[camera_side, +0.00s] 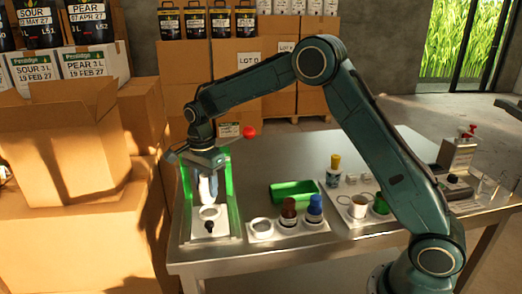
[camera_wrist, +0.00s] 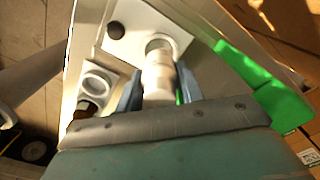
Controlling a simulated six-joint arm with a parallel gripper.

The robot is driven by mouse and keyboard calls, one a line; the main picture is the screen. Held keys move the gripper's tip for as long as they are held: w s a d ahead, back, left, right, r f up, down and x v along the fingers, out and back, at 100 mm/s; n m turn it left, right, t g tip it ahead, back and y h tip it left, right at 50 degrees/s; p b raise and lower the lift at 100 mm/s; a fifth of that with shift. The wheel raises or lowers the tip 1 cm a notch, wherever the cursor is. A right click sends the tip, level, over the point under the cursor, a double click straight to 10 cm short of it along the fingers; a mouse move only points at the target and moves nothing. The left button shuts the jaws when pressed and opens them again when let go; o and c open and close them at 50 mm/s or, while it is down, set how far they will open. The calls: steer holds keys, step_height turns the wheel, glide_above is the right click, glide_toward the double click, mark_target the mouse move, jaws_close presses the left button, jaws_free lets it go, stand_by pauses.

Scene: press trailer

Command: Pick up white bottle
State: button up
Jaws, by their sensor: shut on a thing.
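My gripper (camera_side: 208,188) points down at the left end of the metal table, inside a green-sided frame. It is shut on a white bottle (camera_side: 213,186), which stands roughly upright between the fingers. In the wrist view the white bottle (camera_wrist: 158,76) sits between the two bluish fingers of my gripper (camera_wrist: 160,88). The bottle's lower end is over or at the round opening of a white holder (camera_side: 209,212). I cannot tell whether it is still inside that opening. My gripper hides part of the bottle.
Brown and blue-capped bottles (camera_side: 314,208) stand in a white rack right of the frame. A green tray (camera_side: 293,192) lies behind them. A yellow-capped bottle (camera_side: 334,170) stands further right. A red ball (camera_side: 249,132) shows behind the frame. Cardboard boxes (camera_side: 70,150) crowd the left side.

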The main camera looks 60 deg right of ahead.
step_height(320, 180, up, 16)
steer(key=shift+f, duration=0.25)
stand_by(0.6)
steer(key=s+d, duration=0.6)
steer(key=d, duration=0.4)
steer(key=s+d, duration=0.6)
steer(key=d, duration=0.4)
steer(key=shift+d+f, duration=0.3)
steer(key=shift+f, duration=0.15)
steer(key=shift+f, duration=0.1)
step_height(320, 180, down, 20)
steer(key=shift+r, duration=0.1)
